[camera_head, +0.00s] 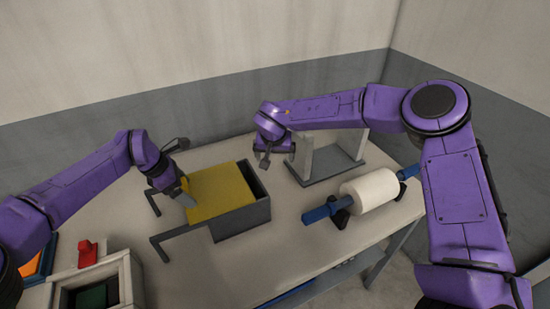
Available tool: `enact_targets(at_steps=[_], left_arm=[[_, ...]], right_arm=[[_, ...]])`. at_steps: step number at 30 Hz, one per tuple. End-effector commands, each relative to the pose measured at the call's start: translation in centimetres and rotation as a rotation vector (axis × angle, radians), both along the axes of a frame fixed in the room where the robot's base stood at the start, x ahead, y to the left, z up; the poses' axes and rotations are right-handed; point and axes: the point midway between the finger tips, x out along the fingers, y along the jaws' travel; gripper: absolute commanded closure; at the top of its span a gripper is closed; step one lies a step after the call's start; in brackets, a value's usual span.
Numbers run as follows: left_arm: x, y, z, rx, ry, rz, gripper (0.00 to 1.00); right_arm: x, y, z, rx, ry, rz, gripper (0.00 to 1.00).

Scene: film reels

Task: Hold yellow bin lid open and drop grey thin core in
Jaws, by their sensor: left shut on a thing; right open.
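The yellow lid (222,188) lies flat over most of a grey bin (243,222). A dark open gap shows at the bin's right end. My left gripper (186,198) is at the lid's left edge, shut on the lid; its fingertips are small and partly hidden. My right gripper (264,163) is open, above and behind the bin's right end. I see nothing between its fingers. I cannot make out a grey thin core anywhere, and the inside of the bin is too dark to read.
Two grey rails (175,241) stick out left of the bin. A white roll on a blue core (368,192) rests on dark supports at right. A grey stand with pale uprights (326,168) is behind it. A box with a red handle (88,253) is front left.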

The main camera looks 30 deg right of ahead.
Motion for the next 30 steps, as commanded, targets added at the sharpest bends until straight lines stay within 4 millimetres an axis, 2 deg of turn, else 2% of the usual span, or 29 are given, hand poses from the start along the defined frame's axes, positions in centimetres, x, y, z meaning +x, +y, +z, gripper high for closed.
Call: enact_targets(at_steps=[1,29,30], left_arm=[[0.4,0.0,0.5,-0.004,-0.012,0.005,0.47],[0.4,-3.3,0.5,-0.004,-0.011,0.006,0.47],[0.4,-3.3,0.5,-0.004,-0.011,0.006,0.04]], right_arm=[[0.0,0.0,-0.1,0.0,0.0,0.0,0.04],[0.0,0.0,-0.9,0.0,0.0,0.0,0.04],[0.0,0.0,-0.9,0.0,0.0,0.0,0.04]])
